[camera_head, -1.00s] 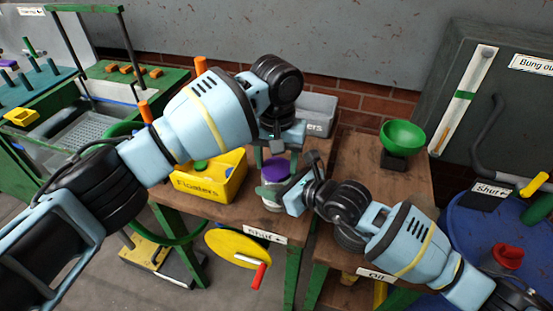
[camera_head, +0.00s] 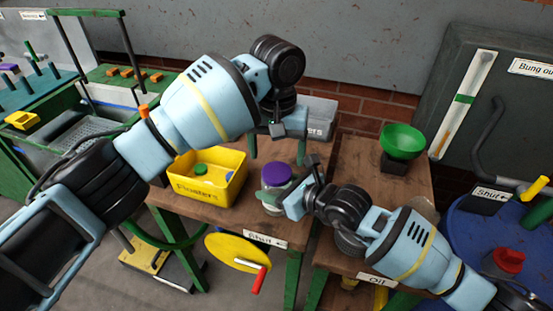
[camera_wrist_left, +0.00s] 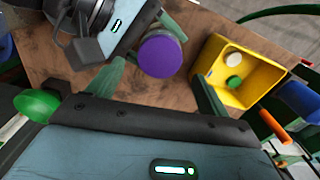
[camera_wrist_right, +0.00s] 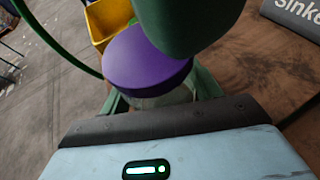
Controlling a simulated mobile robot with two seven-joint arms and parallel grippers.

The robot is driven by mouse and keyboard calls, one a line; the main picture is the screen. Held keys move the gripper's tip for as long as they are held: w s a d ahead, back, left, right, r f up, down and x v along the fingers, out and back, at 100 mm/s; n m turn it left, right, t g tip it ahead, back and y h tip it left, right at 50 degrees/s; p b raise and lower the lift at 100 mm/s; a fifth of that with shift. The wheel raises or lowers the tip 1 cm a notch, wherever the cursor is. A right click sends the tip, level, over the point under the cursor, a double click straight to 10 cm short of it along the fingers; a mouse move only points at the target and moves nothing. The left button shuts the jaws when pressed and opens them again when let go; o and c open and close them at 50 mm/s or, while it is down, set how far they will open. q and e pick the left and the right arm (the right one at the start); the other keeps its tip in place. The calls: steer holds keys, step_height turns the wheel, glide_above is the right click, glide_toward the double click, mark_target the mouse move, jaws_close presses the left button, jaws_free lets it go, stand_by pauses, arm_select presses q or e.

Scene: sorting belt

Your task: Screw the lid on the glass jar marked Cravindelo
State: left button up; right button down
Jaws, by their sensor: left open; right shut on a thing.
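The glass jar (camera_head: 271,205) stands on the brown wooden table, with a purple lid (camera_head: 276,174) on its mouth. The lid looks level; I cannot tell how tight it is. No name on the jar can be read. My right gripper (camera_wrist_right: 160,94) is shut on the jar's side, below the lid; the jar's glass (camera_wrist_right: 165,97) shows between its fingers. My left gripper (camera_head: 276,150) is open and empty above the lid. In the left wrist view the lid (camera_wrist_left: 161,54) lies beyond and between the spread fingers.
A yellow Floaters bin (camera_head: 208,189) with a green and a white piece stands left of the jar. A grey bin (camera_head: 318,112) stands behind. A yellow wheel with a red handle (camera_head: 259,279) hangs at the table's front. A green funnel (camera_head: 402,140) stands on the right table.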

mark_target(277, 171)
arm_select(q)
steer(key=shift+r, duration=0.2)
steer(key=shift+o, duration=0.3)
steer(key=r+n, duration=0.1)
steer(key=n, duration=0.2)
steer(key=shift+r, duration=0.15)
steer(key=n, duration=0.1)
steer(key=r+n, duration=0.1)
steer(key=n, duration=0.2)
steer(key=shift+r+n, duration=0.35)
steer(key=shift+n, duration=0.05)
steer(key=shift+f, duration=4)
